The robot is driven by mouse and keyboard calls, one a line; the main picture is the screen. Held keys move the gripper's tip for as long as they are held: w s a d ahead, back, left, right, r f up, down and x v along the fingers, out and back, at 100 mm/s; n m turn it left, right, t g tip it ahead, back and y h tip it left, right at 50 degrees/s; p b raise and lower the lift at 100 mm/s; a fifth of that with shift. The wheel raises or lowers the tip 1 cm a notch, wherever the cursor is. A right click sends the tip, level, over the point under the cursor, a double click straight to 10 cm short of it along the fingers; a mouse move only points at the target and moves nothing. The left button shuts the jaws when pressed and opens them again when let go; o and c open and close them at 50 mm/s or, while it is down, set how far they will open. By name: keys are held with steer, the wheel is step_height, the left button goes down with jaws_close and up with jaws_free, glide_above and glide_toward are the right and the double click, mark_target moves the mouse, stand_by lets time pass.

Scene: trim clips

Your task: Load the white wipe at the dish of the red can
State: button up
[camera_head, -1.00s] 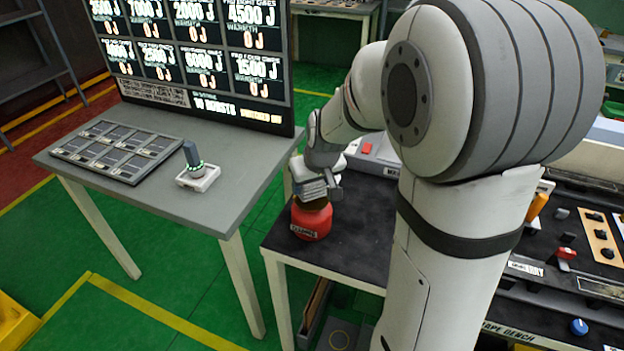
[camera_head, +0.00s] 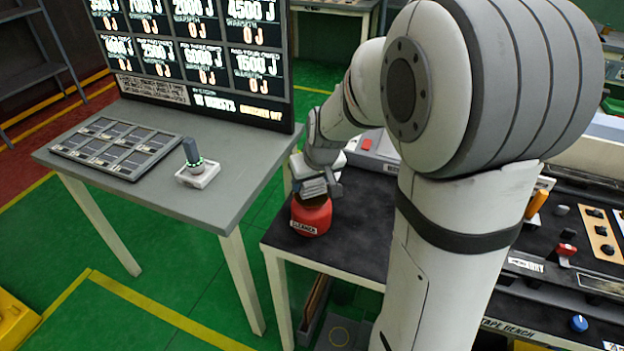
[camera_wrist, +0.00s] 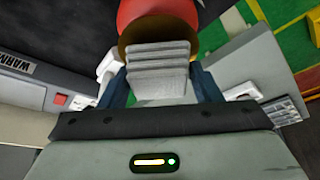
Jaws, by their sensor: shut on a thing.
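The red can (camera_head: 311,218) stands upright on the black-topped bench, with a white label on its front. In the wrist view its red body (camera_wrist: 160,10) is at the top, with a brown dish (camera_wrist: 190,42) at its near end. My gripper (camera_wrist: 160,85) is shut on the white wipe (camera_wrist: 160,62), a pale, ribbed, folded-looking piece between its dark blue fingers. The wipe overlaps the dish in the wrist view; I cannot tell whether they touch. In the head view my gripper (camera_head: 318,186) is right over the can's top and hides the dish.
A grey table (camera_head: 230,180) with a button panel (camera_head: 113,147), a small knob device (camera_head: 197,172) and a large display (camera_head: 195,60) stands to the left. A red-buttoned box (camera_head: 372,150) lies behind my gripper. Controls crowd the bench at right.

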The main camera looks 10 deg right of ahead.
steer(key=shift+f+b, duration=0.65)
steer(key=shift+f, duration=0.1)
stand_by(0.4)
steer(key=shift+r, duration=0.1)
stand_by(0.5)
steer(key=shift+r+p, duration=2.25)
steer(key=shift+r, duration=1.2)
steer(key=shift+f, duration=0.1)
